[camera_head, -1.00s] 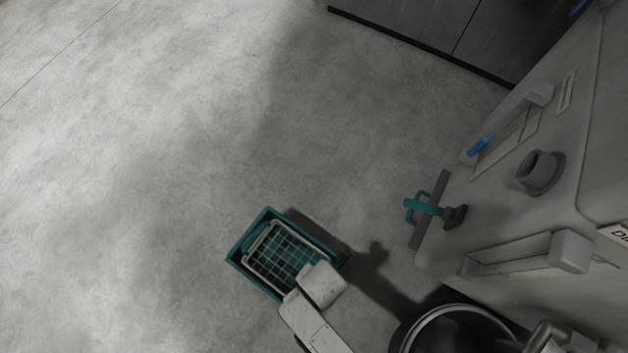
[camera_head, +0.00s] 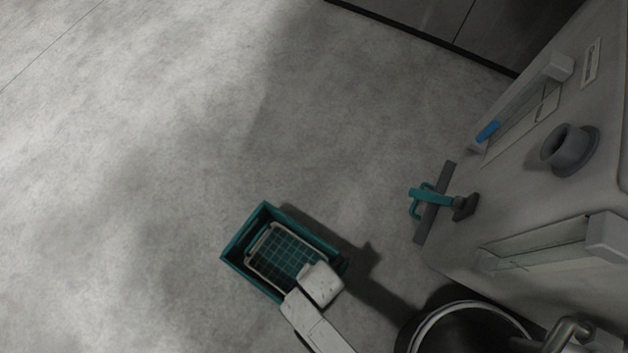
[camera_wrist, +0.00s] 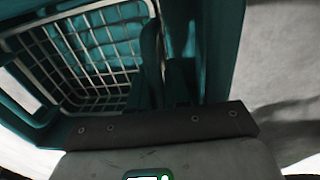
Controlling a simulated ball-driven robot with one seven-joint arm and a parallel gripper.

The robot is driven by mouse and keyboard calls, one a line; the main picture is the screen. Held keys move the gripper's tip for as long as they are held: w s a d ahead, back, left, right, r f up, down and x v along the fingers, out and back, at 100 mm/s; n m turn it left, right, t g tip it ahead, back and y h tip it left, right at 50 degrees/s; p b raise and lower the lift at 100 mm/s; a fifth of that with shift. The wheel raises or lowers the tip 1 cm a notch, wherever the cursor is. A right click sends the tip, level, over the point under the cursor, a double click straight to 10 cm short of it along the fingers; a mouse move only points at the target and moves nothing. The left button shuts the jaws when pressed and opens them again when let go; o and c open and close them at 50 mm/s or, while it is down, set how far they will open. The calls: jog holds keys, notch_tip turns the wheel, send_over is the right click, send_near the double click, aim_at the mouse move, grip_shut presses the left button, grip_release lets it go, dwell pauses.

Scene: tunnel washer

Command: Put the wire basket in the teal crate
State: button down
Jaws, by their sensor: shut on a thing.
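The teal crate (camera_head: 236,249) stands on the floor at the lower middle of the head view. The pale wire basket (camera_head: 280,250) shows within the crate's outline, lined up with its walls; I cannot tell whether it rests on the crate's floor. In the wrist view the basket's wire grid (camera_wrist: 95,50) fills the upper left, with the crate's teal wall (camera_wrist: 222,50) to its right. My gripper (camera_wrist: 165,90) has its dark fingers close together at the basket's near side, shut on the basket. In the head view my own wrist hides the fingers and the crate's lower right corner.
A large grey machine (camera_head: 540,190) with handles and a round port stands at the right. A teal-handled tool (camera_head: 430,200) is beside it. A dark round bin (camera_head: 470,325) is at the lower right. The floor left of the crate is clear.

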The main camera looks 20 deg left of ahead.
jog(key=shift+f+b, duration=0.3)
jog(key=shift+f, duration=0.3)
jog(key=c, duration=1.1)
grip_release()
jog(key=shift+r, duration=0.1)
notch_tip(320, 180, up, 13)
jog(key=d+p, duration=0.1)
jog(key=p, duration=0.6)
jog(key=shift+s+d, duration=0.15)
